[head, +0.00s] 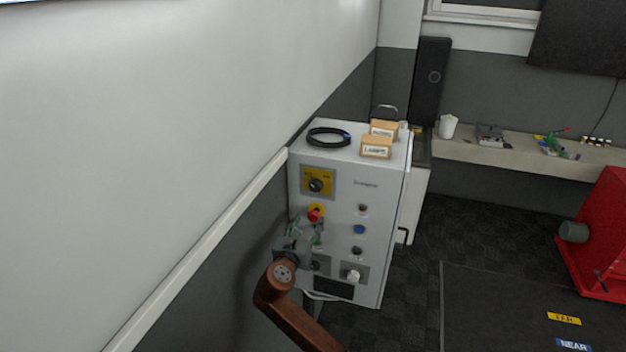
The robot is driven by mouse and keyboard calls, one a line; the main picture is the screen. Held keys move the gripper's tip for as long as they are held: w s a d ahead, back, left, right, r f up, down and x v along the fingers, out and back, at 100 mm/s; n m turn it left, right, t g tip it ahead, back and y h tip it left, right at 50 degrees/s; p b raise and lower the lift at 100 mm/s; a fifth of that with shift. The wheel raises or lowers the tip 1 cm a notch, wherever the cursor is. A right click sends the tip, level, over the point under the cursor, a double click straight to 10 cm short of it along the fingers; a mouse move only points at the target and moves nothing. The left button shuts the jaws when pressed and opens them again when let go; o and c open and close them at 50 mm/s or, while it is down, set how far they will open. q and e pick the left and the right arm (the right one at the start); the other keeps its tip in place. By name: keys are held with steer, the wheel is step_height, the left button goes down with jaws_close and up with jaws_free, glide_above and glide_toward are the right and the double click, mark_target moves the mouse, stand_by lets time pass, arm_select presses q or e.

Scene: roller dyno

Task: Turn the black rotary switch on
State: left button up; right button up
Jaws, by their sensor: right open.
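A light grey control cabinet (336,215) stands against the wall. A black rotary knob on a yellow plate (316,185) is at its upper left. Lower on the front, a dark knob on a grey plate (320,264) shows partly behind my right arm, and a white rotary knob (353,276) is to its right. I cannot tell the setting of either dark knob. My right gripper (306,227) is open in front of the cabinet's left side, just below a red push button (314,215). It partly hides a green button. Contact cannot be told. My left gripper is out of view.
A black cable coil (328,138) and small labelled boxes (376,148) lie on the cabinet top. A wall runs close along the left. A bench (480,152) with tools is behind, and a red machine (600,235) stands right. Dark floor is clear between.

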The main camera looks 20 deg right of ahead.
steer(key=h+p, duration=0.1)
glide_toward(314, 188)
steer(key=shift+n+t, duration=0.3)
steer(key=shift+t, duration=0.1)
steer(key=p+x, duration=0.1)
steer(key=x, duration=0.5)
steer(key=p+x, duration=0.1)
steer(key=x, duration=0.2)
steer(key=shift+w+d+f+p, duration=0.1)
steer(key=shift+d+f+p, duration=0.2)
steer(key=shift+d+f, duration=0.1)
steer(key=shift+w+d, duration=0.25)
steer(key=shift+s+a, duration=0.1)
steer(key=shift+a, duration=0.05)
steer(key=shift+s+a+r, duration=0.1)
steer(key=shift+a+r, duration=0.05)
steer(key=shift+a, duration=0.2)
steer(key=shift+c, duration=1.4)
steer(key=shift+d, duration=0.1)
steer(key=c, duration=0.9)
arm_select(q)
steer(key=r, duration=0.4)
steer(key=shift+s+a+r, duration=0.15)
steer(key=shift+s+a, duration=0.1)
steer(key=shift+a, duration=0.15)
arm_select(e)
steer(key=shift+o, duration=0.2)
